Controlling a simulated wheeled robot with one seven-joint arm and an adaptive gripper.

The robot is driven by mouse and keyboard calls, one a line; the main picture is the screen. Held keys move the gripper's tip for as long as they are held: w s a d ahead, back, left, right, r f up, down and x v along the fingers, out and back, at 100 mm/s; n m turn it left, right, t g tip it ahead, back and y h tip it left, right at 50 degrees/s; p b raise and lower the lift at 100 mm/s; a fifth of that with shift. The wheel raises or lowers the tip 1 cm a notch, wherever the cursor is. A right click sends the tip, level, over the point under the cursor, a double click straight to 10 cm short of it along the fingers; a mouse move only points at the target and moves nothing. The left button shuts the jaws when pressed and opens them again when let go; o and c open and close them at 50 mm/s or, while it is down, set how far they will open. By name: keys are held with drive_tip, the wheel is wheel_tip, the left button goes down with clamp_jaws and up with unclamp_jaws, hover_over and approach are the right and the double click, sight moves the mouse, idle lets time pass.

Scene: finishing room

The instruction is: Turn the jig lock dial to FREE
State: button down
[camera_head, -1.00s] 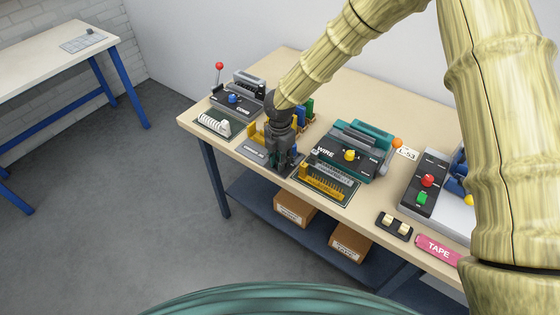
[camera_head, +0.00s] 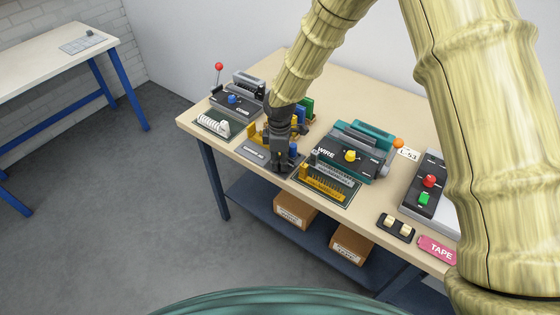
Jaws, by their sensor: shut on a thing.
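My gripper (camera_head: 283,165) points down over the jig (camera_head: 257,153), which stands between the comb machine and the wire machine. The jig has a grey base plate at the front and yellow parts behind. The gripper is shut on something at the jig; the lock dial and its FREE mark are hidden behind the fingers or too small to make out. A blue part (camera_head: 294,150) shows just right of the fingers.
The black comb machine (camera_head: 236,101) with a red-knobbed lever stands left. The teal wire machine (camera_head: 352,150) stands close on the right, with a yellow comb-like strip (camera_head: 325,182) before it. Further right are a red-and-green button panel (camera_head: 428,190) and pink TAPE label (camera_head: 437,249).

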drive_tip(key=shift+m, duration=1)
drive_tip(key=c, duration=1.2)
unclamp_jaws()
